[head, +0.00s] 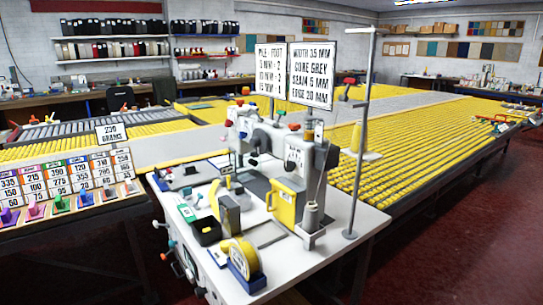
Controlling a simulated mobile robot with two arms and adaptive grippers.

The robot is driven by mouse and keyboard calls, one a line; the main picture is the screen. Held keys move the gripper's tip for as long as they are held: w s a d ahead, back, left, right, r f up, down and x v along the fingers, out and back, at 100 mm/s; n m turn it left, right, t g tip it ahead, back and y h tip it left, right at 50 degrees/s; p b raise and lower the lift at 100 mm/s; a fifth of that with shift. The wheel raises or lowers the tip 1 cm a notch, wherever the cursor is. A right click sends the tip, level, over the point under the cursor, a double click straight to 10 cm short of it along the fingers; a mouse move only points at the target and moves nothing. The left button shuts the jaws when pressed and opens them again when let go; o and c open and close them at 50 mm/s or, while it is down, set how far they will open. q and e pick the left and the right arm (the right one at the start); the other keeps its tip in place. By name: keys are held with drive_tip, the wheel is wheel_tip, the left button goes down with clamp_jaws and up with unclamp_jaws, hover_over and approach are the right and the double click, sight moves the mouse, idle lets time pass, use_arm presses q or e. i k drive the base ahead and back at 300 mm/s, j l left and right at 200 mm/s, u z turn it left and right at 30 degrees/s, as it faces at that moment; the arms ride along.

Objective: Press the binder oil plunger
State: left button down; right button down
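The binding machine (298,150) stands on a white-topped bench (345,215) in the middle of the head view. Small coloured knobs sit on its top, including a green knob (282,112) and a red knob (294,127). A red knob (239,101) and another red knob (228,123) are at its left end. I cannot tell which of these, if any, is the oil plunger. A yellow plate (285,204) is on the machine's front. Neither of my grippers is in view.
A yellow tape roll (243,258) and a black tray (206,231) are near the bench's front. A tall thread stand (361,150) rises at the right. Two sign boards (310,73) stand above the machine. Several coloured levers stick out at the bench's left edge. Red floor (440,250) is clear at right.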

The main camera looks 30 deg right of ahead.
sight(294, 127)
drive_tip(key=i+l, duration=0.45)
drive_tip(key=l, duration=0.15)
drive_tip(key=i+l, duration=0.4)
drive_tip(key=l, duration=0.2)
